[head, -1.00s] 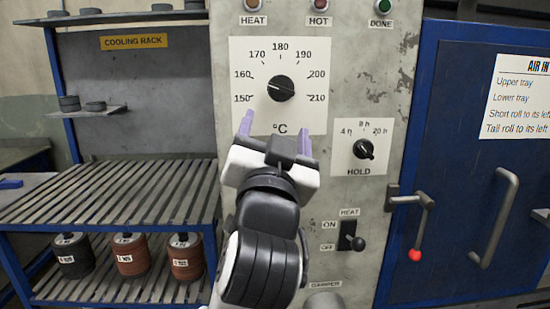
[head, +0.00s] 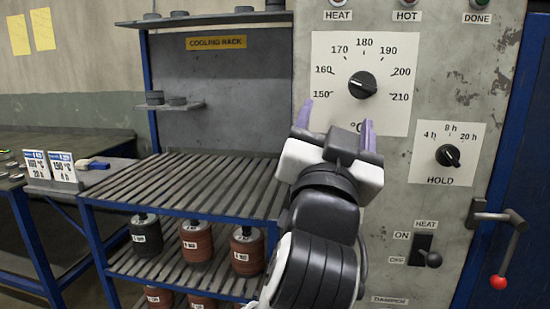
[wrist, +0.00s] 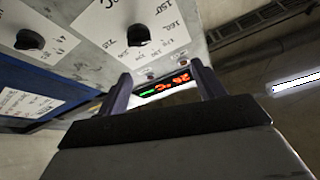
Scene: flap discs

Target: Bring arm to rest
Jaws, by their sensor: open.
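My gripper (head: 336,128) is raised in front of the grey control panel (head: 385,205) in the head view. Its two purple fingers are apart with nothing between them. The fingertips overlap the lower part of the temperature dial plate (head: 330,60) in the picture; I cannot tell how far they are from it. In the wrist view the open fingers (wrist: 163,88) frame a lit display (wrist: 163,86) with red and green characters, and the dial plates show upside down at upper left.
The cooling rack (head: 180,190) stands to the left, its slatted shelf bare, with several rolls (head: 195,243) below. A red-tipped door handle (head: 510,250) sticks out at right. Two cards (head: 48,166) stand on the left bench. The HEAT switch (head: 425,252) is below the hold dial (head: 448,156).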

